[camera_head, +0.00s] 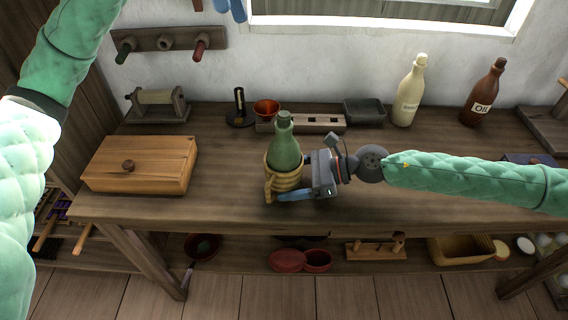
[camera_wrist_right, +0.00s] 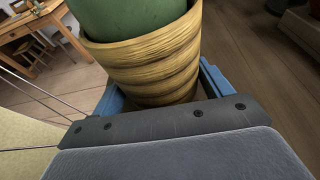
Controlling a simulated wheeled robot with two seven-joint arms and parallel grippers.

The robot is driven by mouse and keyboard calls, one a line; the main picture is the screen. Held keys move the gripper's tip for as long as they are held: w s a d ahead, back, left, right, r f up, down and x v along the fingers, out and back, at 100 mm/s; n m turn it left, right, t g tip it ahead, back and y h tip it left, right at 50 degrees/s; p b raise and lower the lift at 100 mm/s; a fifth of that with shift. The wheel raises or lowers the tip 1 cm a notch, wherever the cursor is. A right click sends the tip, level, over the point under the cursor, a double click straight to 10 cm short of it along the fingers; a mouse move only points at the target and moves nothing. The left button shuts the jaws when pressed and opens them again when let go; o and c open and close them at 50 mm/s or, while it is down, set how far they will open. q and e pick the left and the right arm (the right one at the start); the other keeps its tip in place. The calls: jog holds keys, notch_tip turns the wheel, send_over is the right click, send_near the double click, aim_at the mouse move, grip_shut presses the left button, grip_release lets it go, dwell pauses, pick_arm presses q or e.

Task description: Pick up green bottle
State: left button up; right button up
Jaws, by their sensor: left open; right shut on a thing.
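The green bottle (camera_head: 285,146) stands upright inside a tan ribbed mug-like holder (camera_head: 270,186) near the front edge of the workbench. In the right wrist view, the bottle's lower part (camera_wrist_right: 130,15) sits inside the holder (camera_wrist_right: 150,60). My right gripper (camera_head: 292,190) comes from the right, with its blue fingers shut around the holder, not directly on the bottle. I cannot tell whether the holder touches the bench. Blue fingertips of my left gripper (camera_head: 231,8) show at the top edge, open and empty, far from the bottle; the rest is cut off.
A wooden box (camera_head: 140,163) lies left on the workbench (camera_head: 400,200). A cream bottle (camera_head: 408,95) and brown oil bottle (camera_head: 482,95) stand at the back right. A peg rail (camera_head: 165,42) is on the wall.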

aim_at(284, 113)
pick_arm(q)
jog(key=d+f+t+y, duration=0.1)
jog(key=d+f+t, duration=0.1)
jog(key=f, duration=0.1)
jog(key=d+f+n+t+y, duration=0.1)
jog(key=d+f+t, duration=0.1)
jog(key=d+f, duration=0.1)
jog(key=d+f+t+y, duration=0.2)
jog(key=d+f, duration=0.1)
jog(key=f, duration=0.2)
jog(key=shift+w+d+n, duration=0.2)
jog(key=shift+w+n, duration=0.2)
notch_tip(284, 113, down, 7)
jog(key=shift+r, duration=0.15)
jog(key=shift+s+a+f, duration=0.1)
jog(key=shift+a+f, duration=0.05)
jog(key=shift+f, duration=1.2)
jog(key=shift+a+f, duration=0.15)
jog(key=shift+f, duration=1.2)
grip_shut()
